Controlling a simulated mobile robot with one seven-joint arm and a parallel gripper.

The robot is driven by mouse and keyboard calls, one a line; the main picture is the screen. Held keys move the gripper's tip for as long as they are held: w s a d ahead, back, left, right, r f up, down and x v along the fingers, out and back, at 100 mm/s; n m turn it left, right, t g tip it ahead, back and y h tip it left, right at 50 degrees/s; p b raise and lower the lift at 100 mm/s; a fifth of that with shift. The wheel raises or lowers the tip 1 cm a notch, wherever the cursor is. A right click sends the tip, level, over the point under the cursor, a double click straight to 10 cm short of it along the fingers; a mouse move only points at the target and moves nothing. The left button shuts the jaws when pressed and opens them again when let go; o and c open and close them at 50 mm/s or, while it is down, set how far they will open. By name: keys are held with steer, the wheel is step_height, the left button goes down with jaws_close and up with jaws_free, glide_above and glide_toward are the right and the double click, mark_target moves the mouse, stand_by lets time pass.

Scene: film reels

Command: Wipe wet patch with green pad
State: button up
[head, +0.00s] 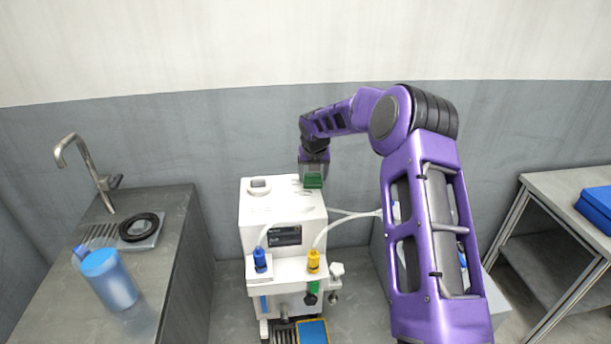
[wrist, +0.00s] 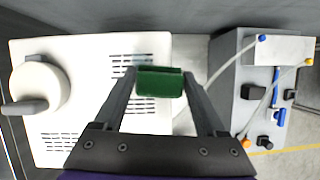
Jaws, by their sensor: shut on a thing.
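The green pad (wrist: 160,82) is held between the two fingertips of my gripper (wrist: 160,84), which is shut on it. In the head view the green pad (head: 313,181) shows at the back right of the top of a white machine (head: 262,215). My gripper (head: 314,168) points down there. In the wrist view the pad is over the edge of the vented white top (wrist: 85,60). I cannot tell whether the pad touches that surface. No wet patch can be made out in either view.
The machine's top has a round cap (wrist: 40,88) on the left. Hoses run to a blue fitting (head: 260,260) and a yellow fitting (head: 314,260). A sink counter (head: 165,270) with a blue jug (head: 108,279) stands left. A metal table (head: 560,185) with a blue box (head: 598,206) stands right.

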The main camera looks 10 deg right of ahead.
mark_target(316, 185)
steer(key=shift+d+f, duration=0.1)
steer(key=shift+d, duration=0.15)
steer(key=shift+s, duration=0.8)
steer(key=shift+a, duration=4.95)
steer(key=shift+s+a, duration=0.35)
steer(key=shift+s, duration=0.45)
steer(key=shift+d, duration=5.3)
steer(key=shift+r, duration=0.2)
steer(key=shift+r, duration=2.95)
